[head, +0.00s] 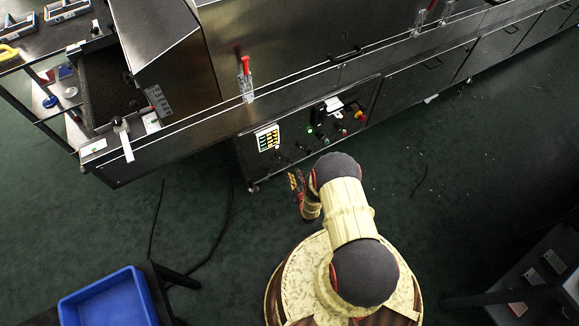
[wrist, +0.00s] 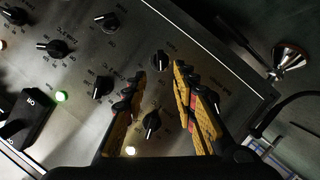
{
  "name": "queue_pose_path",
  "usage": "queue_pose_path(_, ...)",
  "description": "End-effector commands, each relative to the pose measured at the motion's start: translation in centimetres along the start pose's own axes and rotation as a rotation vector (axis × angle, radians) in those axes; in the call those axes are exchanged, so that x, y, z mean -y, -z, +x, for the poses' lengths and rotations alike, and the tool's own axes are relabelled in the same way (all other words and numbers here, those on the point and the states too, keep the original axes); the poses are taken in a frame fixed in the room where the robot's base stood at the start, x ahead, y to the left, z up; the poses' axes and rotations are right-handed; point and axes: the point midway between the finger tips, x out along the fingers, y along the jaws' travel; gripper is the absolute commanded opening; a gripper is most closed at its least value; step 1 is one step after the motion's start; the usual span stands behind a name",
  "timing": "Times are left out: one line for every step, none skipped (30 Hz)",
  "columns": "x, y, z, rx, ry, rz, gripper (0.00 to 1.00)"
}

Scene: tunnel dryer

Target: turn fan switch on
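The control panel (head: 318,128) is on the front of the steel machine in the head view. In the wrist view the panel face (wrist: 130,55) carries several black rotary knobs, with labels too small and tilted to read surely. One knob (wrist: 152,122) shows between my fingers; another knob (wrist: 160,60) is just beyond the fingertips. I cannot tell which knob is the fan switch. My gripper (wrist: 160,78) is open, with yellow and black fingers apart and nothing gripped. Its distance from the panel is unclear. In the head view my gripper (head: 296,182) is just below the panel.
A black switch block (wrist: 25,120) sits beside a lit green lamp (wrist: 61,96). A metal fitting (wrist: 290,60) lies beyond the panel edge. A blue bin (head: 110,300) stands lower left. Dark cables lie on the open floor.

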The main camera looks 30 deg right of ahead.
Motion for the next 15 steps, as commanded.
queue_pose_path(0.1, -0.1, 0.4, 0.000, 0.000, -0.004, 0.28)
queue_pose_path(0.1, -0.1, 0.7, 0.000, 0.000, -0.005, 0.28)
queue_pose_path(0.1, -0.1, 1.2, 0.000, 0.001, -0.005, 0.28)
queue_pose_path(0.2, -0.1, 1.7, 0.000, 0.001, -0.005, 0.28)
queue_pose_path(0.1, -0.1, 2.2, -0.001, 0.000, -0.004, 0.28)
queue_pose_path(0.2, -0.1, 2.8, -0.001, 0.000, -0.004, 0.28)
queue_pose_path(0.2, -0.2, 3.3, 0.001, 0.001, -0.004, 0.28)
queue_pose_path(0.3, -0.3, 3.7, 0.001, 0.001, -0.004, 0.28)
queue_pose_path(0.2, -0.2, 4.4, 0.000, 0.001, -0.004, 0.28)
queue_pose_path(0.2, -0.2, 4.8, 0.001, 0.001, -0.003, 0.28)
queue_pose_path(0.3, -0.3, 5.2, 0.001, 0.002, -0.003, 0.28)
queue_pose_path(0.3, -0.3, 5.7, 0.002, 0.002, -0.003, 0.28)
queue_pose_path(0.3, -0.3, 6.1, 0.002, 0.002, -0.003, 0.28)
queue_pose_path(0.3, -0.3, 6.4, 0.003, 0.003, -0.002, 0.28)
queue_pose_path(0.3, -0.3, 6.8, 0.003, 0.003, -0.002, 0.28)
